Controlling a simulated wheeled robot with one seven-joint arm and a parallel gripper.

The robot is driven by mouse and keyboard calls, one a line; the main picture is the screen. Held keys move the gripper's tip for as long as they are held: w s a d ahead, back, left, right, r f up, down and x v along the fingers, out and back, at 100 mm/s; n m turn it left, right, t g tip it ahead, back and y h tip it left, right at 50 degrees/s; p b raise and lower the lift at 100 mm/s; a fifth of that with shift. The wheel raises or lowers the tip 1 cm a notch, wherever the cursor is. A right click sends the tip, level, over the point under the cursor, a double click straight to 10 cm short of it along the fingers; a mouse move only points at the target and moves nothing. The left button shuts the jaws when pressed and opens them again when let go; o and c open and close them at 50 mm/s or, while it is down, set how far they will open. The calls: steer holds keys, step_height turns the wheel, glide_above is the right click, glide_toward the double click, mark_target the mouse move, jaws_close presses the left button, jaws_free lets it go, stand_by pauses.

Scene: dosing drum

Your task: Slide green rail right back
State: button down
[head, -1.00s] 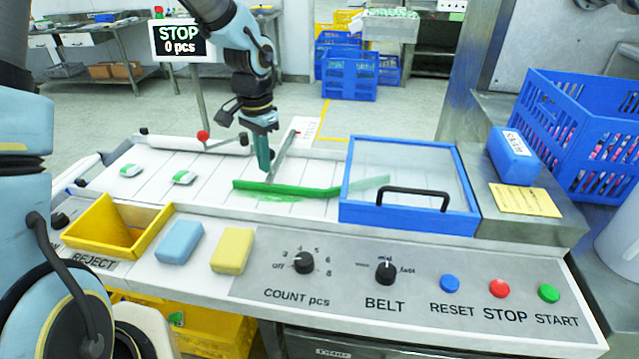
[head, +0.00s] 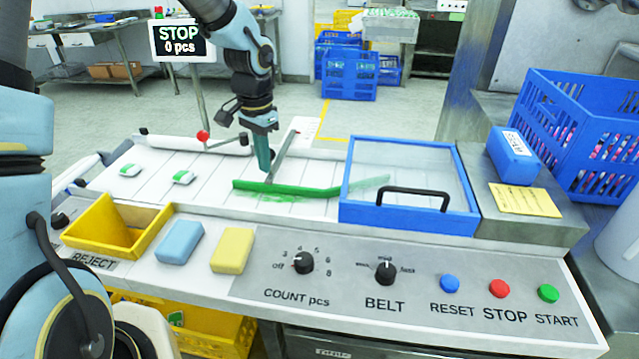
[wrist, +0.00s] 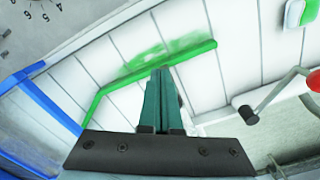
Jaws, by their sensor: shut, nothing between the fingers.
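The green rail (head: 284,187) lies across the white belt, its right end running under the clear blue-framed cover. It also shows in the wrist view (wrist: 128,78), bent near its middle, with a green smear on the belt beside it. A grey arm (head: 281,157) reaches from the back edge to the rail. My gripper (head: 265,169) is shut and empty, pointing down behind the rail near its left part. In the wrist view the fingertips (wrist: 164,72) are close to the rail; I cannot tell whether they touch it.
The blue-framed cover (head: 457,215) with a black handle stands to the right. A red-knobbed lever (head: 203,136) is at the back left. Two green-and-white pieces (head: 183,177) lie on the belt at left. A yellow reject bin (head: 92,212) and sponges (head: 180,242) sit in front.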

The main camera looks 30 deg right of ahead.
steer(key=shift+w+d, duration=0.1)
steer(key=w+d+p, duration=0.2)
steer(key=w+d, duration=0.3)
steer(key=w, duration=0.1)
steer(key=shift+d, duration=0.4)
stand_by(1.6)
steer(key=shift+a, duration=0.1)
step_height(320, 180, up, 8)
steer(key=p, duration=0.5)
steer(key=shift+s+a+p, duration=0.3)
steer(key=shift+s+a, duration=0.15)
stand_by(0.6)
